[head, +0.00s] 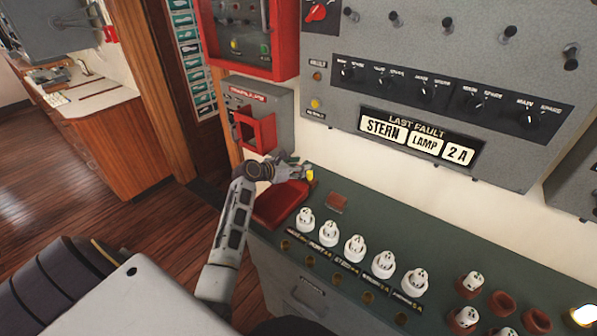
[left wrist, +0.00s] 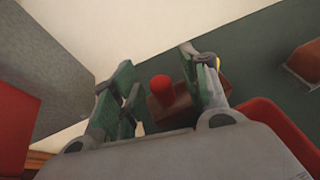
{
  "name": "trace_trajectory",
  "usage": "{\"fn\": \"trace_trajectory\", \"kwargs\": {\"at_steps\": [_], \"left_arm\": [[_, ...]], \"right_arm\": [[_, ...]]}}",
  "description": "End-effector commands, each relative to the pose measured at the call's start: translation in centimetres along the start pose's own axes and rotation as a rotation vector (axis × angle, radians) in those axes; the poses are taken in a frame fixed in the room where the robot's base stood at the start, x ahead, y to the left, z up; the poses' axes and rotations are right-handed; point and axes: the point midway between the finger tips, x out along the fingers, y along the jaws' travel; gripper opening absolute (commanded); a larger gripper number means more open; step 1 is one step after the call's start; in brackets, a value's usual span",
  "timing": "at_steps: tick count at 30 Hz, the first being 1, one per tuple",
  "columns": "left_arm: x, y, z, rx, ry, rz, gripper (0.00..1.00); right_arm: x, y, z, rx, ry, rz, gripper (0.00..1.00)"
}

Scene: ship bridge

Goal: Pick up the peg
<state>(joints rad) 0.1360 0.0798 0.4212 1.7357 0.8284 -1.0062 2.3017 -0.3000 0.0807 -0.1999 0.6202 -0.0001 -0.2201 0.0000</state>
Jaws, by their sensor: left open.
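The likely peg is a short red upright cylinder (left wrist: 162,88) in the left wrist view. It rises from a small red-brown block (left wrist: 158,117) on the green counter. My left gripper (head: 303,171) is over the counter's far left end in the head view. In the left wrist view its two green-padded fingers (left wrist: 160,85) are spread apart. My right gripper is not in view.
A red tray (head: 270,214) lies beside my left wrist. A red-brown piece (head: 337,202) lies to the right. White fuse-like plugs (head: 354,247) line the green counter (head: 430,245). A red-framed box (head: 256,132) and a grey panel (head: 440,60) stand behind.

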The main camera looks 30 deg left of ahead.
Motion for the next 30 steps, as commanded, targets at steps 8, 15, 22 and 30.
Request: {"fn": "trace_trajectory", "kwargs": {"at_steps": [8, 15, 22, 30], "left_arm": [[-0.03, 0.01, -0.01, 0.000, 0.000, 0.000, 0.36], [-0.03, 0.01, -0.01, 0.000, 0.000, 0.000, 0.09], [-0.03, 0.01, 0.00, 0.000, 0.000, 0.000, 0.09], [-0.30, 0.03, 0.72, 0.002, -0.002, 0.001, 0.09]], "right_arm": [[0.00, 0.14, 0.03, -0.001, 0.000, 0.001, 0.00], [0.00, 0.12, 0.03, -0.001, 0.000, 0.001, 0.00], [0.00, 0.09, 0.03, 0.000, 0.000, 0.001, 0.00], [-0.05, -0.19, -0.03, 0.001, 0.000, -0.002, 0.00]]}}
